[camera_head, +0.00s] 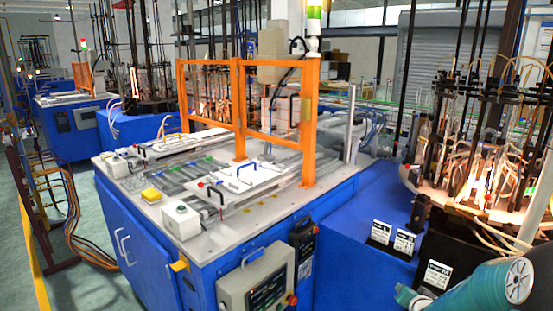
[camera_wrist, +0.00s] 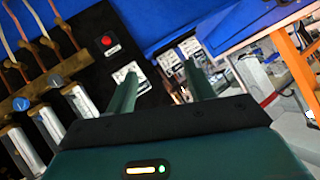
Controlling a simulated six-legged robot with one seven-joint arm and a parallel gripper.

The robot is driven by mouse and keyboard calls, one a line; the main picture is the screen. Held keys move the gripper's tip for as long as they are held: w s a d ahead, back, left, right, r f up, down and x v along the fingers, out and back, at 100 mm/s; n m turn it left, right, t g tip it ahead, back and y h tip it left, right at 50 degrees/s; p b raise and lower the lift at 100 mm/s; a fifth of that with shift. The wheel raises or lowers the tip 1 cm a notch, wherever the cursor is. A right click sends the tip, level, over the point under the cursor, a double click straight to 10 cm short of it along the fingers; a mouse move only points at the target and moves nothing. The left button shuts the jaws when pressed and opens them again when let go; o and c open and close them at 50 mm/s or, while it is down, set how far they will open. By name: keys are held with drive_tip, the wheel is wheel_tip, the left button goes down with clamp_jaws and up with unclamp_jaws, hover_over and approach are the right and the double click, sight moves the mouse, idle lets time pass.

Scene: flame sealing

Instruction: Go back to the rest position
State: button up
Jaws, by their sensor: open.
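My gripper (camera_wrist: 160,88) shows in the wrist view as two green fingers standing apart, with nothing between them. It is open and empty. Beyond the fingers are a black panel with white labels (camera_wrist: 128,77) and a blue surface. In the head view, part of my teal arm (camera_head: 480,292) shows at the lower right corner, beside the black box of the flame machine. The gripper's fingers cannot be made out in the head view.
A blue workbench (camera_head: 150,252) with a metal top and an orange guard frame (camera_head: 239,110) stands in the middle. The flame-lit machine (camera_head: 480,165) is at right.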

drive_tip(key=s+a+r+n+g, duration=0.2)
drive_tip(key=s+a+r+n, duration=0.15)
drive_tip(key=a+r, duration=0.55)
drive_tip(key=s+a+r+n+g+y, duration=0.1)
drive_tip(key=s+a+r+n, duration=0.1)
drive_tip(key=s+a+r, duration=0.3)
drive_tip(key=s+a+r+n+g+y, duration=0.2)
drive_tip(key=s+a+r, duration=0.3)
drive_tip(key=s+a, duration=0.7)
drive_tip(key=s+n, duration=0.1)
drive_tip(key=s, duration=0.4)
drive_tip(key=shift+s+a+r+g+y, duration=0.2)
drive_tip(key=shift+s+g+y, duration=0.05)
drive_tip(key=shift+g+y, duration=0.05)
